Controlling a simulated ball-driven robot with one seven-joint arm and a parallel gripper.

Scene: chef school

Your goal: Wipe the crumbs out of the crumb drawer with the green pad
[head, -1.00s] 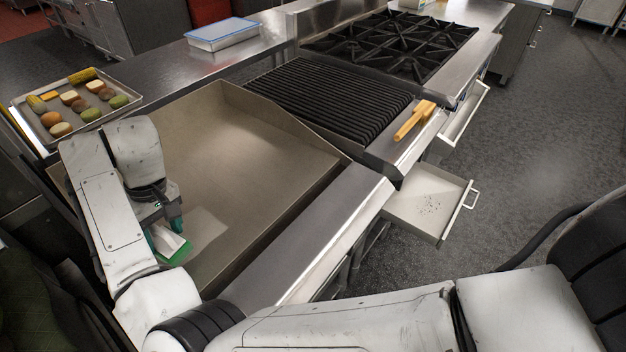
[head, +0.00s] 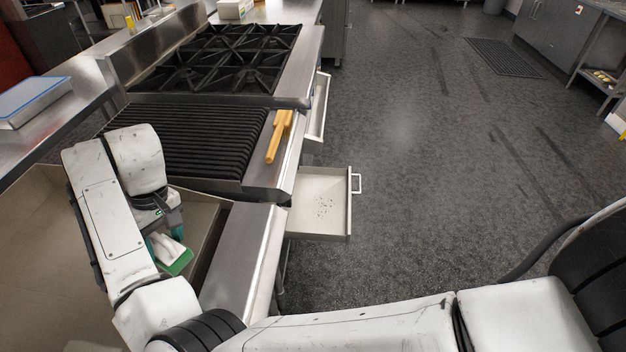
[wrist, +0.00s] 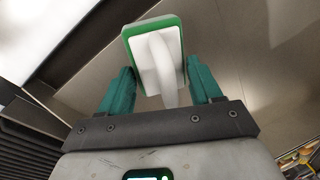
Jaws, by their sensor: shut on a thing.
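The open crumb drawer (head: 303,220) sticks out from the front of the cooking line, right of the griddle's front ledge in the head view. Dark crumbs (head: 323,206) lie scattered on its floor. My gripper (head: 160,242) is over the right part of the griddle, left of the drawer. It is shut on the white handle of the green pad (head: 180,264). In the wrist view the pad (wrist: 127,32) shows its green edge and white back, with the handle between the teal fingers of my gripper (wrist: 162,82). The pad is apart from the drawer.
A wooden-handled tool (head: 279,136) lies on the ledge beside the ribbed grill (head: 180,140). Another open drawer (head: 320,106) stands farther back by the burners (head: 232,58). A blue-rimmed tray (head: 34,101) sits at left. The floor (head: 430,190) right of the drawers is clear.

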